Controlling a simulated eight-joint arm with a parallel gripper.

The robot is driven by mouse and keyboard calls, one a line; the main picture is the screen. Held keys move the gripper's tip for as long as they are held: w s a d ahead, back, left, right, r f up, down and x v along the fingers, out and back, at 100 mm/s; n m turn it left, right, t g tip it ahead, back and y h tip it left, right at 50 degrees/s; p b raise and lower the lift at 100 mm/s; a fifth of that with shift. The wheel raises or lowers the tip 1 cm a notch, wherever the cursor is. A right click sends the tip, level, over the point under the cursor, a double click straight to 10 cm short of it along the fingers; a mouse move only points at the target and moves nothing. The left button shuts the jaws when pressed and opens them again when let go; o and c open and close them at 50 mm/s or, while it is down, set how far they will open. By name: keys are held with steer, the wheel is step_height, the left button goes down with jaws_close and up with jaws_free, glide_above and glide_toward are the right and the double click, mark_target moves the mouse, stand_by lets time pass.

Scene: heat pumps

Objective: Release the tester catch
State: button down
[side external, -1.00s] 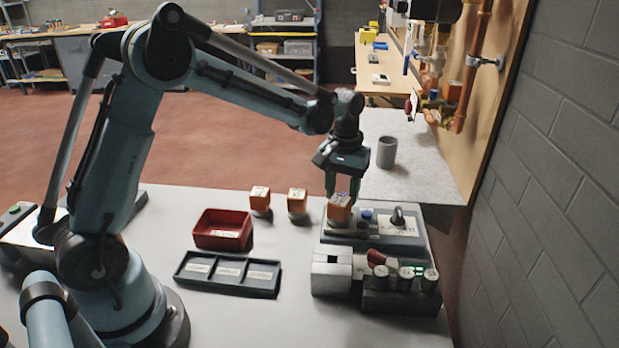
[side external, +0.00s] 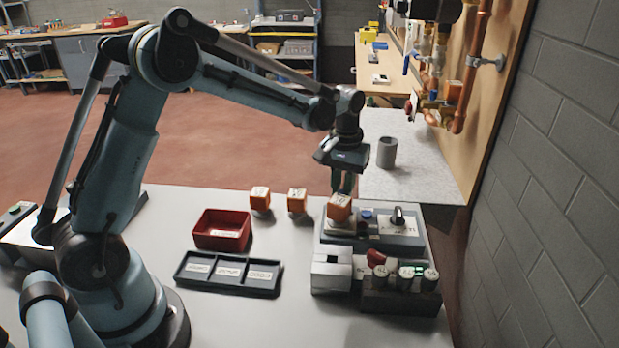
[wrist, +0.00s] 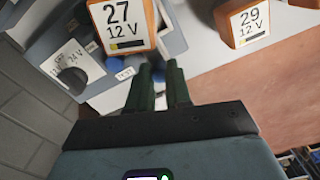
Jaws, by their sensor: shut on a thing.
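The tester (side external: 398,233) is a grey block with a dark knob, a blue button (side external: 367,214) and an orange module (side external: 340,207) seated on it. In the wrist view the module (wrist: 122,24) reads 27, 12 V. My gripper (side external: 343,184) is pointed down just behind the module in the side view, apart from it as far as I can tell. The fingers hide most of this piece.
Two orange modules (side external: 260,197) (side external: 297,200) stand left of the tester. A red bin (side external: 222,246) and a black three-part tray (side external: 228,289) lie further left. A dark block with several cylinders (side external: 401,299) and a grey clamp-like block (side external: 331,258) stand in front. A brick wall is at right.

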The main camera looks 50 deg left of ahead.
mark_target(342, 190)
steer(key=c, duration=1)
jaws_free()
steer(key=shift+w+a, duration=0.15)
steer(key=shift+c, duration=0.2)
steer(key=shift+r, duration=0.1)
step_height(342, 190, up, 12)
steer(key=s+d+f+m+t, duration=0.1)
steer(key=s+f+m+t, duration=0.1)
steer(key=s, duration=0.6)
steer(key=s+d+f+m+t, duration=0.2)
steer(key=s+t, duration=0.3)
steer(key=s, duration=0.4)
steer(key=shift+s+m, duration=0.2)
steer(key=shift+m, duration=0.5)
